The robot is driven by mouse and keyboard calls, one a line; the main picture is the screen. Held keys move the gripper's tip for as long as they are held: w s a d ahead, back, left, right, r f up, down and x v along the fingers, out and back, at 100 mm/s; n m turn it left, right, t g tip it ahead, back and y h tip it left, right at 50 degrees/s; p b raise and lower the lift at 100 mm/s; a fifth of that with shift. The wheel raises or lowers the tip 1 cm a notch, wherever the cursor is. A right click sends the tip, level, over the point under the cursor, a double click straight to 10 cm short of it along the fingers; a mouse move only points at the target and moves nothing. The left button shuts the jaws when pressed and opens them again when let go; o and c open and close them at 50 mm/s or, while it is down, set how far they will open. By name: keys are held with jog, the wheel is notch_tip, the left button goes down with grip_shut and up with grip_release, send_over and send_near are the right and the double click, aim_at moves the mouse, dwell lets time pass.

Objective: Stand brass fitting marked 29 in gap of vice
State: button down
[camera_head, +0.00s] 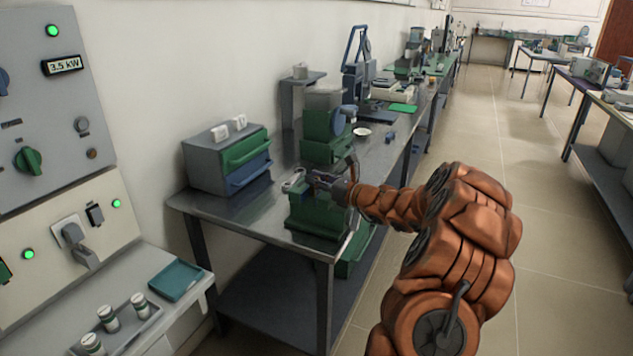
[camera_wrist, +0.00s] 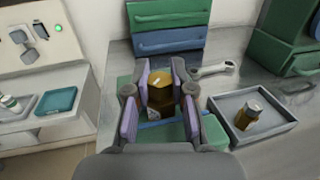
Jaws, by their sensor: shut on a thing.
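My gripper (camera_head: 325,182) reaches over the green vice (camera_head: 316,217) at the near end of the steel bench. In the wrist view its purple pads (camera_wrist: 160,92) are shut on a brass fitting (camera_wrist: 161,96), which looks upright. A pale mark shows low on the fitting, but I cannot read a number. The green vice also shows in the wrist view (camera_wrist: 207,134), below and around the fitting. My gripper hides most of its gap, and I cannot tell whether the fitting is inside it.
A second brass fitting (camera_wrist: 248,116) lies in a grey tray (camera_wrist: 279,128) right of the vice. A spanner (camera_wrist: 213,69) lies behind the vice. A drawer unit (camera_head: 228,160) stands against the wall. A green machine (camera_head: 322,125) stands farther along the bench.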

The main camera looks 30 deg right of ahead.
jog(key=shift+f, duration=0.45)
jog(key=c, duration=1)
grip_release()
jog(key=shift+f, duration=0.15)
